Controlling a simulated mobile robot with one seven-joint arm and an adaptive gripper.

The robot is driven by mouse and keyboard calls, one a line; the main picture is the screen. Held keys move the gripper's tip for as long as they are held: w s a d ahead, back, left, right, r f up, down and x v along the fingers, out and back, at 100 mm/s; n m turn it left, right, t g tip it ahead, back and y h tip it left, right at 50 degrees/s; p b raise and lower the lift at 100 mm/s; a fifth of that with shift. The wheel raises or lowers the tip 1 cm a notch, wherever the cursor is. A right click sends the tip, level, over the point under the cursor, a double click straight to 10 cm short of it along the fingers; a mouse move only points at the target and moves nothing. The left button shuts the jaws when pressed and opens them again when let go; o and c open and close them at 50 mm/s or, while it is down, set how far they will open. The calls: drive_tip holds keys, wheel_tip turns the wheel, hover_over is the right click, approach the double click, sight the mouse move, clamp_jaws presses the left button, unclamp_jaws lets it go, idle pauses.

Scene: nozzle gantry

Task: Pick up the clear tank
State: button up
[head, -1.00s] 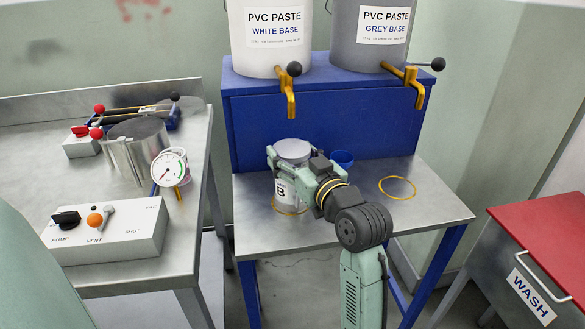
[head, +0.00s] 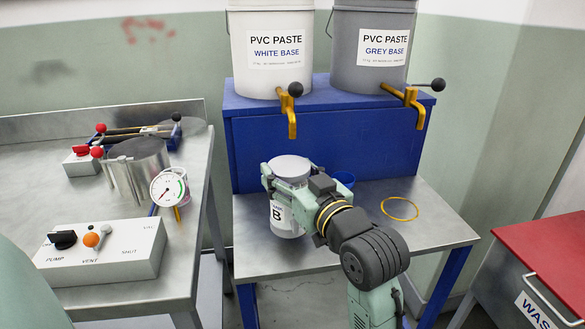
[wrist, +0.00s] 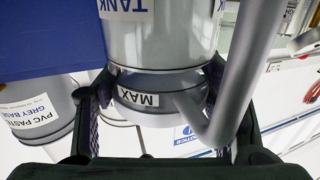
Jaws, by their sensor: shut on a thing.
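The clear tank (head: 284,220) is a see-through cylinder with a grey lid and a white label reading B. It is upright over the steel bench below the white-base tap; I cannot tell whether its base clears the bench. My gripper (head: 291,180) is shut around its upper part, one finger on each side. In the wrist view the tank (wrist: 165,42) shows a TANK label, a MAX label and a grey bent pipe or handle in front. My gripper's dark fingers (wrist: 163,105) lie on both sides of it. The spot under the tank is hidden.
White (head: 268,50) and grey (head: 368,50) paste buckets stand on a blue box (head: 320,140), with yellow taps. Left are a control box (head: 105,250) and gauge (head: 168,188); right, a red-topped wash unit (head: 545,245).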

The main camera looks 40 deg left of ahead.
drive_tip(key=shift+s+d+r, duration=0.2)
drive_tip(key=shift+s+d, duration=0.5)
drive_tip(key=shift+s, duration=0.35)
drive_tip(key=b, duration=0.3)
drive_tip(key=shift+s+d+f, duration=0.1)
drive_tip(key=shift+s+f, duration=0.05)
drive_tip(key=shift+f, duration=0.1)
drive_tip(key=shift+s+b, duration=0.1)
drive_tip(key=shift+b, duration=0.65)
